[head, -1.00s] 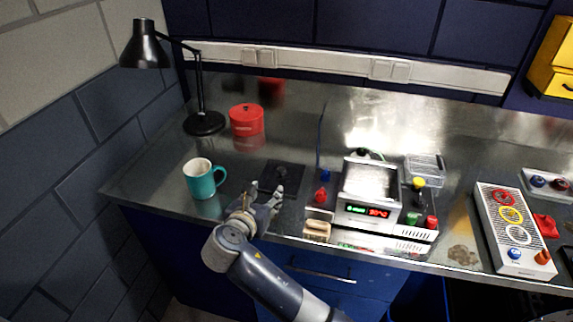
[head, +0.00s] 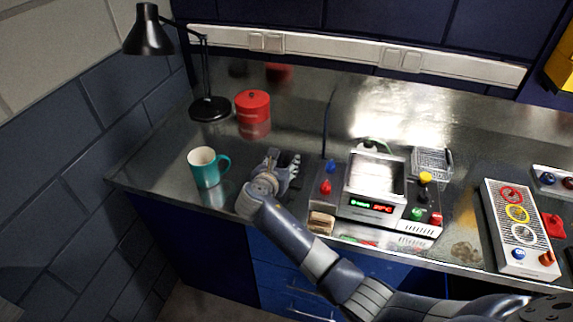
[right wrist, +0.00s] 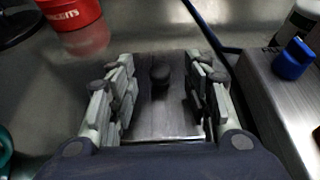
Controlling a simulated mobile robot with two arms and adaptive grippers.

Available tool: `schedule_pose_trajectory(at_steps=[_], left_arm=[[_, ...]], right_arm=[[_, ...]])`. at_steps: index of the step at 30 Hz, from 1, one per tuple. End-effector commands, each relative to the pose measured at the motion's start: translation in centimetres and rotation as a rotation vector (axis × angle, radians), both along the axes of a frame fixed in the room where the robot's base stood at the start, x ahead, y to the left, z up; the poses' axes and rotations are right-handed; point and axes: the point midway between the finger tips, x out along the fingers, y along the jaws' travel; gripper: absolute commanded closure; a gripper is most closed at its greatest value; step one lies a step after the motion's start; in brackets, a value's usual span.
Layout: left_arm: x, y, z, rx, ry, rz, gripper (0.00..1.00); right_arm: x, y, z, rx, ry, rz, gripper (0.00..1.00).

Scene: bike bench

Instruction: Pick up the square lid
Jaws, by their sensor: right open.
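The square lid (right wrist: 162,117) is a flat metal plate with a dark round knob (right wrist: 160,74) on top. It lies on the metal bench in the right wrist view, between the fingers of my right gripper (right wrist: 161,80). The fingers stand apart on either side of the knob, and I see no contact with it. In the head view my right gripper (head: 284,162) is over the lid's place and hides most or all of it. My left gripper is not in view.
A teal mug (head: 206,168) stands left of my right gripper, and a red canister (head: 253,106) behind it. A black desk lamp (head: 210,108) is at the back left. A device with a red and green display (head: 374,206) and coloured knobs stands close on the right.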

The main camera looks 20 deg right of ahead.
Motion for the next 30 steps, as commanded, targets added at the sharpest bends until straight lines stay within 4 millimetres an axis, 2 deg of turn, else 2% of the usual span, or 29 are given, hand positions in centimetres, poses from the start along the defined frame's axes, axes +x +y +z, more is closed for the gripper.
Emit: schedule_pose_trajectory(at_steps=[4,11,17,26,30], left_arm=[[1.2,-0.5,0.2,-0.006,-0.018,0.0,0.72],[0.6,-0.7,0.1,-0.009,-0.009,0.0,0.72],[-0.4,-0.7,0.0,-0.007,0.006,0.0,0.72],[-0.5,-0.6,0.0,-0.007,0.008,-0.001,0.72],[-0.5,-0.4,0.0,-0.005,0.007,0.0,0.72]], right_arm=[[0.7,-0.5,-0.4,0.0,0.001,0.0,0.55],[0.8,-0.5,-0.5,0.001,0.001,0.001,0.55],[0.8,-0.5,-0.5,0.001,0.001,0.001,1.0],[0.8,-0.5,-0.4,0.001,-0.002,0.001,1.0],[0.9,-0.5,0.7,0.002,-0.005,0.001,1.0]])
